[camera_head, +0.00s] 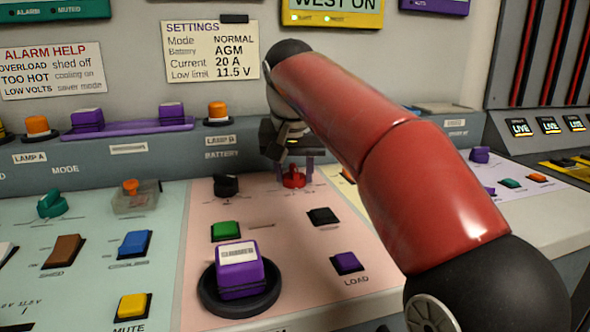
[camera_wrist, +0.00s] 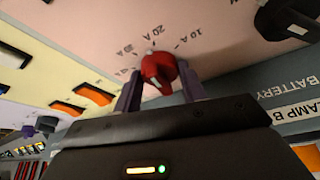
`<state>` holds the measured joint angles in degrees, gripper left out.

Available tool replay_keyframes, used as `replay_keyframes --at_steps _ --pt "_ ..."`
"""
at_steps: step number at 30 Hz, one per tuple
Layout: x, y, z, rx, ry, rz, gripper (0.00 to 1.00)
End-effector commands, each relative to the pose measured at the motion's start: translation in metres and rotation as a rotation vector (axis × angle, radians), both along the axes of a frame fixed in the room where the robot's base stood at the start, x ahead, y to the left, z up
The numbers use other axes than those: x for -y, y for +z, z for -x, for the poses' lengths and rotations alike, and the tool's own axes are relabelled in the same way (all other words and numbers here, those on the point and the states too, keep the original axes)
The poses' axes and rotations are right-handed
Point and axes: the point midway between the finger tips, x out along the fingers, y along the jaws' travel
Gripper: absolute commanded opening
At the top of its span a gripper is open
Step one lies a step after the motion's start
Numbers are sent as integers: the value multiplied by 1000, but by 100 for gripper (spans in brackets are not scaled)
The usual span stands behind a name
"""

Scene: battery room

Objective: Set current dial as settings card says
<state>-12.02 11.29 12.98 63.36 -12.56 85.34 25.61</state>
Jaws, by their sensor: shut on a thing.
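The settings card (camera_head: 210,52) on the back wall reads Mode NORMAL, Battery AGM, Current 20 A, Low limit 11.5 V. The red current dial (camera_head: 293,178) stands on the pink panel, below the card and to its right. My gripper (camera_head: 295,166) is shut on the dial, with a purple finger on each side (camera_wrist: 160,82).
A black battery knob (camera_head: 226,186) stands left of the dial. Green (camera_head: 226,231) and black (camera_head: 323,216) buttons lie in front of it. A large purple button (camera_head: 238,270) is nearer. An orange knob under a clear cover (camera_head: 131,193) stands further left.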

Motion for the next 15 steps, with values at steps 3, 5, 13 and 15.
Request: replay_keyframes --at_steps 3,5,13,15 --pt "-2 1 0 2 -80 -1 18" --pt "-2 0 0 1 -119 -1 18" --pt "-2 0 0 1 -229 -2 18" --pt "-3 1 0 1 -244 -2 18"
